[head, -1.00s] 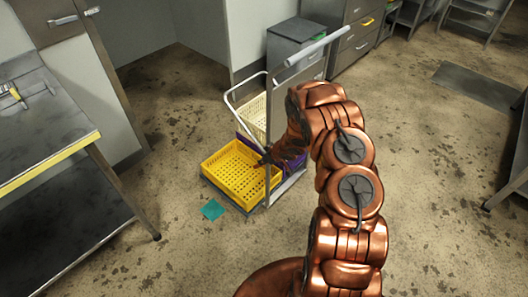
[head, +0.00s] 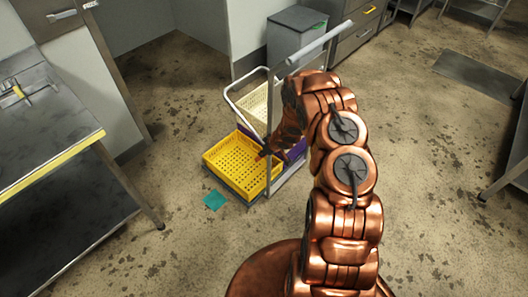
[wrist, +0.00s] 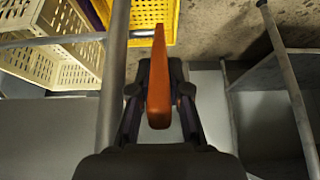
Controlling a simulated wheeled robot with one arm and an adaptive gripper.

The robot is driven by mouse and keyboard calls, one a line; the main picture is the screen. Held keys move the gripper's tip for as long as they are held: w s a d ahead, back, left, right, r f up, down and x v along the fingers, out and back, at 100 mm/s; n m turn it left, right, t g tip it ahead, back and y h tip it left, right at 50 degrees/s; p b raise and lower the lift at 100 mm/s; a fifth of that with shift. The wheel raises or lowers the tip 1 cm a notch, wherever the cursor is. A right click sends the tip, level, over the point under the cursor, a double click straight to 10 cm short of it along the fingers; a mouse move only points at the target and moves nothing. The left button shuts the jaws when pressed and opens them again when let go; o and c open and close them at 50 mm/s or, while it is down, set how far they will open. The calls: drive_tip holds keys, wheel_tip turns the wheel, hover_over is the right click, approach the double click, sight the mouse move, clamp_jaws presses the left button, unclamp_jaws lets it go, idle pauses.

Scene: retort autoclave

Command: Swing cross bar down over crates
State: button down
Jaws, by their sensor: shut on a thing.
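My gripper (wrist: 160,88) is shut on an orange handle (wrist: 159,75) in the wrist view. Only the handle's small orange tip (head: 262,153) shows in the head view, above the right side of the yellow crate (head: 236,164). A thin pale bar (wrist: 60,40) runs from the left toward the handle in the wrist view; I cannot tell whether they join. The cream crate (head: 252,106) stands behind the yellow one, and a purple crate (head: 297,149) is partly hidden by my arm. In the head view my fingers are mostly hidden.
The crates stand on a trolley with a white tube frame (head: 229,92) and a tall grey post and handle (head: 320,42) close beside my gripper. A metal table (head: 50,130) is at left; the floor right of my arm is clear.

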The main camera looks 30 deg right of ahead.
drive_tip(key=c, duration=1.1)
unclamp_jaws()
drive_tip(key=shift+v, duration=6.05)
